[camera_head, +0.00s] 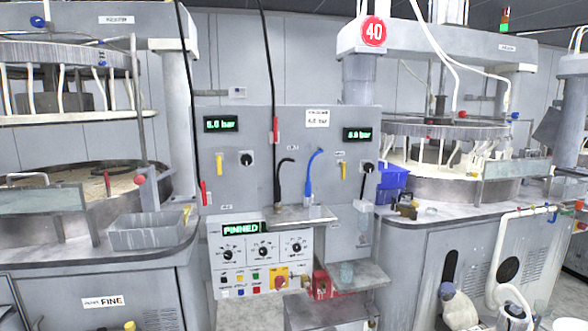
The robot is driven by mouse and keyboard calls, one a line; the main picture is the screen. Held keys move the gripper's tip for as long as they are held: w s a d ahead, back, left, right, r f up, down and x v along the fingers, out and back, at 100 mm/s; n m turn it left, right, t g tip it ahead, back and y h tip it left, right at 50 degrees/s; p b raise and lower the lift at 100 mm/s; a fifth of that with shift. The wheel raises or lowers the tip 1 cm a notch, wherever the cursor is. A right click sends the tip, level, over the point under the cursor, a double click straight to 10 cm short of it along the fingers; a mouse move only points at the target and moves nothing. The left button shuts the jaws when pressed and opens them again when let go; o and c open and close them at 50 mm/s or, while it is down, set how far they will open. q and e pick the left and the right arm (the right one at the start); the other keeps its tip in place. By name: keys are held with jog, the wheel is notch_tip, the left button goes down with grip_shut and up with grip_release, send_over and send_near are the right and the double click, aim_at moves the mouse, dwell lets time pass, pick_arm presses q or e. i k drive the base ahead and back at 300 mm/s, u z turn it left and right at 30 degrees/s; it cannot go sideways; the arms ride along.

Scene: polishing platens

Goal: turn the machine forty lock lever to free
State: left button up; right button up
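A red round sign reading 40 (374,31) is on the upper frame of the right machine (440,250). I cannot tell which handle is its lock lever. Upright yellow levers are on the panel, one at right (343,170) and one at left (219,164). A green display reading PINNED (241,229) is on the lower control box (262,258). Neither gripper is in view.
The left machine (130,270) carries a grey tray (148,230). A blue bin (391,183) stands on the right machine's deck. Below the panel are a small shelf (358,275) and a red box (322,284). Cables and a blue hose (309,178) hang before the panel.

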aim_at(343, 164)
jog(key=u, duration=0.25)
jog(key=i, duration=0.85)
jog(key=z, duration=0.5)
jog(key=i, duration=0.65)
jog(key=z, duration=2.35)
jog(key=k, duration=0.7)
jog(key=u, duration=0.7)
jog(key=i, duration=0.5)
